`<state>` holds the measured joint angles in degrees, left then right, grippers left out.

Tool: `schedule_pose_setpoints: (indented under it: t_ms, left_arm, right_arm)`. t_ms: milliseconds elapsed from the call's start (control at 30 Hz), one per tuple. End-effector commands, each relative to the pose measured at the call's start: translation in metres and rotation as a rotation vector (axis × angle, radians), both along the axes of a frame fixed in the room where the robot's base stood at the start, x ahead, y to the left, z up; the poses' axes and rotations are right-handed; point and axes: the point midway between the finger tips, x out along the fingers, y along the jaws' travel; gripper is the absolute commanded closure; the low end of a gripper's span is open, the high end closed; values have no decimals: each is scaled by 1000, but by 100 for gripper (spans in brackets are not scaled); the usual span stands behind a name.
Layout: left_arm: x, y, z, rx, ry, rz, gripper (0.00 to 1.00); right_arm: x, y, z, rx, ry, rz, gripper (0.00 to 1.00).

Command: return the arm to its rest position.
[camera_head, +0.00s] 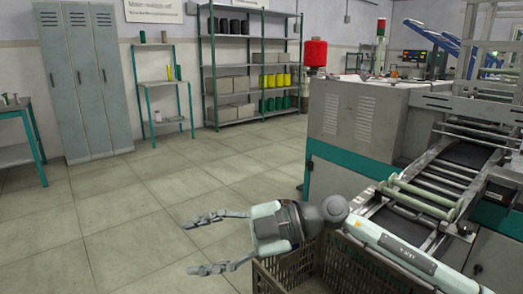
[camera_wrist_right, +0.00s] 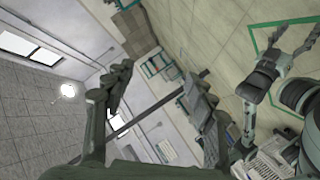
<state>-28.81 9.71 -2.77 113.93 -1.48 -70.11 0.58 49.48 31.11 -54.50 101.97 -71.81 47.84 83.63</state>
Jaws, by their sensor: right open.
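My right gripper (camera_head: 190,246) reaches in from the lower right of the head view. Its two fingers point left and are spread apart, with nothing between them. It hangs above the floor, beside and partly over the brown crate (camera_head: 340,270). In the right wrist view its fingers (camera_wrist_right: 157,75) stand apart on either side of an empty gap. Another gripper, which looks like my left one (camera_wrist_right: 299,32), shows at the upper right of that view with its fingers spread and empty. My left gripper is not in the head view.
A grey machine (camera_head: 350,122) with a conveyor (camera_head: 405,215) stands at the right, close to my right arm. Shelves (camera_head: 232,70), lockers (camera_head: 82,85) and a small table (camera_head: 15,155) are along the back and left. The tiled floor (camera_head: 130,215) is clear.

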Motion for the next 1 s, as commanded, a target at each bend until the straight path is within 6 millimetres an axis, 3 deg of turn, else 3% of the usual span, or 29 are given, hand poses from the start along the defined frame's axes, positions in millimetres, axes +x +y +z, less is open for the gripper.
schedule_pose_setpoints:
  t_ms: [33,100,167,200,300,467,567,667,867,1000]
  left_arm:
    - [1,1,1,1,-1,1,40]
    - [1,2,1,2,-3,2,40]
    - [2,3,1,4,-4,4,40]
    - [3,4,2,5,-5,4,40]
    - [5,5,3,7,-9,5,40]
    - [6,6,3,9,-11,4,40]
    - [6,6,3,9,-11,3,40]
    - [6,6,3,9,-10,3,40]
    - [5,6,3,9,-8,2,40]
    - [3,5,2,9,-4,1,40]
  right_arm:
    - [6,8,20,189,20,-74,44]
    - [29,0,45,414,34,-233,44]
    - [57,-23,54,564,58,-413,44]
    - [76,-45,50,638,83,-550,44]
    - [113,-106,18,718,150,-872,44]
    - [130,-191,-69,664,282,-1283,44]
    - [119,-236,-130,566,376,-1489,44]
    - [94,-274,-193,436,481,-1661,44]
    - [7,-332,-306,107,716,-1902,44]
    - [-72,-357,-366,-144,891,-1984,44]
